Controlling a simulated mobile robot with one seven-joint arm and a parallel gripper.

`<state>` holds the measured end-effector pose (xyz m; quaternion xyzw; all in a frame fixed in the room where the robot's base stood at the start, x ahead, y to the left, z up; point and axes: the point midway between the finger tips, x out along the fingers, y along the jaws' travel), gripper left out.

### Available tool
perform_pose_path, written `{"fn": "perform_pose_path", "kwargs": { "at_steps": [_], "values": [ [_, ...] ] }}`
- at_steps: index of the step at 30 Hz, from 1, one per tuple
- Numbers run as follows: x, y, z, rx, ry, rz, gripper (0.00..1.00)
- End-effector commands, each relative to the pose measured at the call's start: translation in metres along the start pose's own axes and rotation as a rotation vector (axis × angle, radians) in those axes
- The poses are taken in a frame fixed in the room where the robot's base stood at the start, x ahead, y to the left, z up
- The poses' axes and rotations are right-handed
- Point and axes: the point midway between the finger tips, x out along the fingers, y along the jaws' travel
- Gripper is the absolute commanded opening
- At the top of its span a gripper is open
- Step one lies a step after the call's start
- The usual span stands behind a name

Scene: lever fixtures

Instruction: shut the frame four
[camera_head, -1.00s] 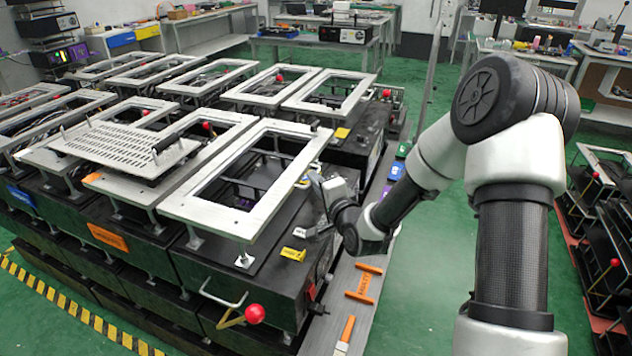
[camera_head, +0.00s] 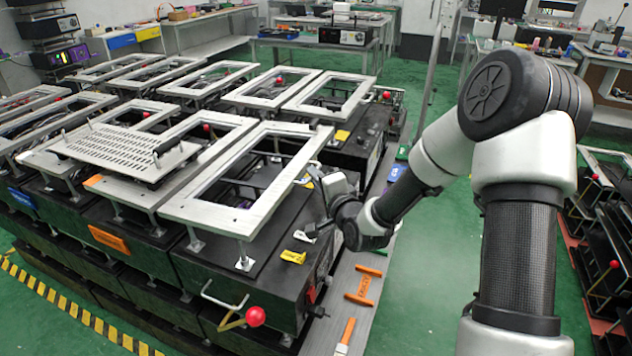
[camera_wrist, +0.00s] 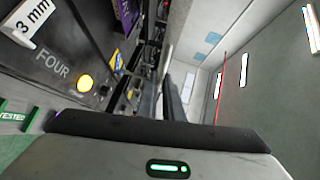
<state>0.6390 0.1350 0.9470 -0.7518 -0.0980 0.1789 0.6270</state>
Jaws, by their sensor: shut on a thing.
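Frame four (camera_head: 212,211) is the pale rectangular frame at the front right of the black bench in the head view. It lies over a black box, held above it on short posts. The word FOUR shows on a dark surface (camera_wrist: 52,63) in the wrist view. My gripper (camera_head: 312,177) is at the frame's right side, shut on what looks like its thin handle (camera_head: 303,181). The grip itself is small and partly hidden by my wrist. In the wrist view my gripper (camera_wrist: 172,95) reaches away beside the dark box.
A red-ball lever (camera_head: 256,317) sticks out at the box's front corner. A perforated plate (camera_head: 120,144) and several similar frames stand to the left and behind. Orange-handled tools lie on the grey ledge (camera_head: 345,295). The green floor (camera_head: 425,260) to the right is open.

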Motion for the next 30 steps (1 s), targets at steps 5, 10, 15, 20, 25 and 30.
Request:
{"fn": "perform_pose_path", "kwargs": {
  "at_steps": [5, 10, 15, 20, 25, 30],
  "values": [
    [0.000, 0.001, 0.000, -0.001, 0.001, -0.001, 0.00],
    [0.000, 0.001, 0.000, -0.001, 0.001, -0.001, 0.26],
    [0.000, 0.001, 0.000, -0.001, 0.000, -0.001, 0.26],
    [-0.005, 0.001, 0.000, -0.002, 0.000, 0.000, 0.26],
    [-0.032, 0.001, 0.000, -0.001, 0.001, 0.002, 0.26],
    [-0.072, 0.001, -0.001, -0.001, 0.001, 0.003, 0.26]
  ]
}}
